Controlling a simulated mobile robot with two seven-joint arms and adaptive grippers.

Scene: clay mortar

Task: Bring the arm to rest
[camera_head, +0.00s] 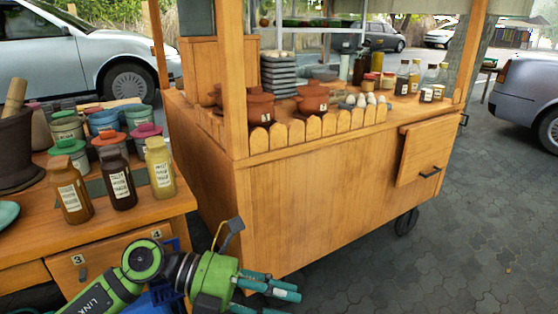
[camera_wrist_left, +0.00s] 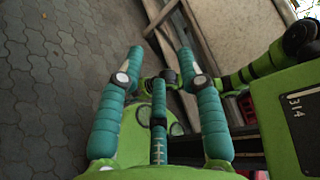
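My left arm comes in at the bottom of the head view, green and black. Its gripper (camera_head: 290,292) has teal fingers pointing right, low in front of the wooden cart (camera_head: 330,200). In the left wrist view the fingers of my left gripper (camera_wrist_left: 160,60) are spread apart with nothing held between them. The paved ground and some planks (camera_wrist_left: 180,100) show beyond the fingers. My right gripper is in neither view. A dark mortar (camera_head: 20,155) with a light pestle (camera_head: 14,98) stands at the far left, away from the gripper.
A wooden table (camera_head: 130,219) with numbered drawers holds labelled bottles (camera_head: 118,180) and several lidded jars (camera_head: 105,118). The cart carries clay pots (camera_head: 313,99) behind a low picket edge (camera_head: 320,122). Open paving (camera_head: 470,215) lies at right; parked cars stand behind.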

